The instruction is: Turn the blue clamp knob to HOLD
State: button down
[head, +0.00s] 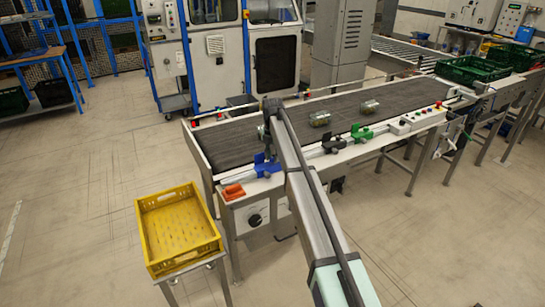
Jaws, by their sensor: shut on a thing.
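The blue clamp (267,168) sits on the near rail of the conveyor, towards its left end. My gripper (264,148) hangs from the arm's end directly above the blue clamp, pointing down. It is shut, with its fingertips at the top of the clamp, where the knob is. The knob is mostly hidden and too small to read its angle. I cannot make out a HOLD mark.
A black clamp (332,145) and a green clamp (362,133) stand further right on the rail. Two clear items (320,118) (370,106) lie on the belt (290,112). An orange part (232,192) sits at the left corner. A yellow crate (151,234) stands lower left.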

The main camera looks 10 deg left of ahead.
jog(key=c, duration=0.9)
grip_release()
